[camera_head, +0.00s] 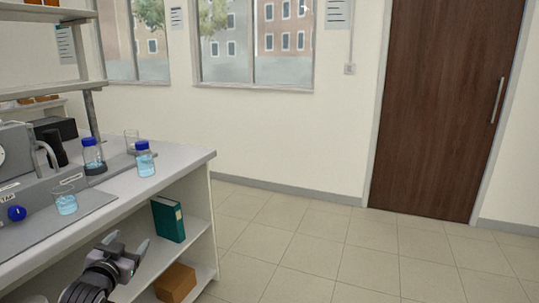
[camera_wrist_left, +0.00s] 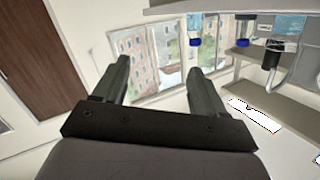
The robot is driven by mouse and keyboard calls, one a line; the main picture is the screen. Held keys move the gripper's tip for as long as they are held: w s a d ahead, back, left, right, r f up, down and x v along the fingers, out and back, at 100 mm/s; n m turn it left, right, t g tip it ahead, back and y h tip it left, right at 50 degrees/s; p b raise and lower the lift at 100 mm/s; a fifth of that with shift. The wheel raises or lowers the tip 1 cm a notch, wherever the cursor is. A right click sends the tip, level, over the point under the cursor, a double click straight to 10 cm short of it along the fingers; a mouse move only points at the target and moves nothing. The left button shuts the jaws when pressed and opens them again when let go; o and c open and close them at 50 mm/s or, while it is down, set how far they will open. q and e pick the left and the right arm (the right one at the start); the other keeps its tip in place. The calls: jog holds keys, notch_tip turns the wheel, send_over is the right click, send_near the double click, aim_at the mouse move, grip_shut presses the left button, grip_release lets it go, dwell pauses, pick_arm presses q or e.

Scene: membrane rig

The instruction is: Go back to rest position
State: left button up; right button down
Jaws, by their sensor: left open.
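My left gripper (camera_head: 124,254) is low in the head view, in front of the bench's lower shelves. Its fingers are apart with nothing between them. In the left wrist view the two dark fingers of my left gripper (camera_wrist_left: 160,82) stand apart, with only the window and wall behind them. The picture there looks turned over. My right gripper shows in neither view.
The bench top (camera_head: 176,166) is at the left, with a blue-capped bottle (camera_head: 145,163), another bottle (camera_head: 92,157) and a beaker (camera_head: 65,202). A green binder (camera_head: 168,219) and a brown box (camera_head: 176,283) sit on the shelves below. The tiled floor (camera_head: 340,255) to the right is clear.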

pick_arm(q)
jog(key=s+d+f+g+h, duration=0.15)
jog(key=s+d+f, duration=0.35)
jog(key=s+f, duration=0.5)
jog(key=s+d+f+g, duration=0.2)
jog(key=s+d+f, duration=0.2)
jog(key=s, duration=0.8)
jog(key=s+d+f+g+h, duration=0.1)
jog(key=s+d+f+g, duration=0.1)
jog(key=s+d+f, duration=0.3)
jog(key=s+f, duration=0.3)
jog(key=s, duration=0.4)
jog(key=shift+s+f+n+g, duration=0.25)
jog(key=shift+s+n+g, duration=0.05)
jog(key=shift+n+g, duration=0.1)
jog(key=shift+h, duration=0.25)
